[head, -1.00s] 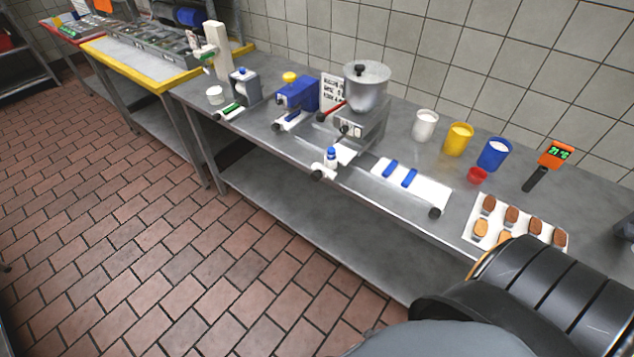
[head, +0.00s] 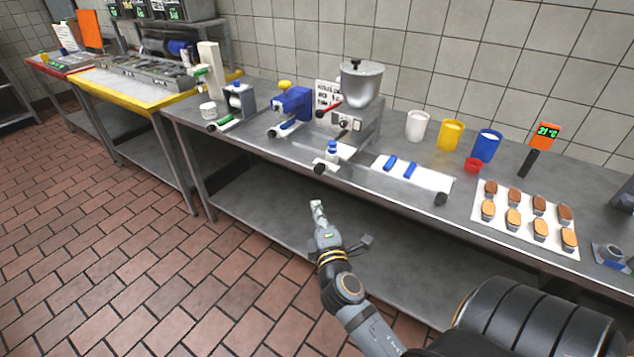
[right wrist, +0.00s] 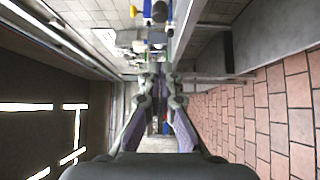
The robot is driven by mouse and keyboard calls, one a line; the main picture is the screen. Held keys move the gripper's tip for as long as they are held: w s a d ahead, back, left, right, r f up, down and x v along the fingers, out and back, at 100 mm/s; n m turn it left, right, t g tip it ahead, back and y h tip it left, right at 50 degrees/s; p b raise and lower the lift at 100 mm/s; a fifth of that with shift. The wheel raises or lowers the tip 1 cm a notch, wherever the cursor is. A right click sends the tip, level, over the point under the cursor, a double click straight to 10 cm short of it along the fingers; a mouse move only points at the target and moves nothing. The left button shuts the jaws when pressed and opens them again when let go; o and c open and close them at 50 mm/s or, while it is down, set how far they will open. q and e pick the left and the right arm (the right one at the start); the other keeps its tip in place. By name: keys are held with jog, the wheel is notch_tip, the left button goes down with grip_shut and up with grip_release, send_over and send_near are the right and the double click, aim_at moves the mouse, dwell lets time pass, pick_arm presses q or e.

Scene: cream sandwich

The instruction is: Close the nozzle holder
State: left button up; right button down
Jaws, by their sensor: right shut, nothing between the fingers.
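A steel filling machine with a round hopper (head: 362,88) stands on the steel counter. A white fitting with a blue top (head: 332,151) is at its front, by the counter edge, with a black knob (head: 319,168) beside it. I cannot tell which part is the nozzle holder or whether it is open. My right gripper (head: 318,208) is shut and empty, in front of and below the counter edge, apart from the machine. It also shows in the right wrist view (right wrist: 158,72), pointing toward the counter. My left gripper is not in view.
A blue machine (head: 292,104) stands left of the hopper. To the right are a white board with blue pieces (head: 425,181), white (head: 417,125), yellow (head: 450,135) and blue (head: 487,146) cups, and a tray of small cakes (head: 510,230). The floor in front is clear.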

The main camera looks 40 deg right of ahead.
jog(key=p, duration=0.2)
send_near(315, 170)
jog(key=w+a, duration=0.1)
jog(key=w, duration=0.3)
jog(key=d, duration=0.1)
jog(key=w+d, duration=0.1)
jog(key=d, duration=0.1)
jog(key=shift+w+d, duration=0.15)
jog(key=shift+w, duration=0.05)
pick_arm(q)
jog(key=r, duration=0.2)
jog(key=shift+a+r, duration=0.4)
pick_arm(e)
jog(key=w+d+b, duration=0.1)
jog(key=d, duration=0.3)
jog(key=w+d+b, duration=0.1)
jog(key=w+d, duration=0.1)
jog(key=d, duration=0.2)
jog(key=w+d+b, duration=0.1)
jog(key=w+d, duration=0.1)
jog(key=d, duration=0.2)
jog(key=shift+d+f, duration=0.1)
jog(key=shift+d, duration=0.05)
jog(key=shift+w+d, duration=0.1)
jog(key=shift+d, duration=0.05)
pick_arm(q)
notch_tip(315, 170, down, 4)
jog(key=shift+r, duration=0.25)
pick_arm(e)
jog(key=shift+r, duration=0.25)
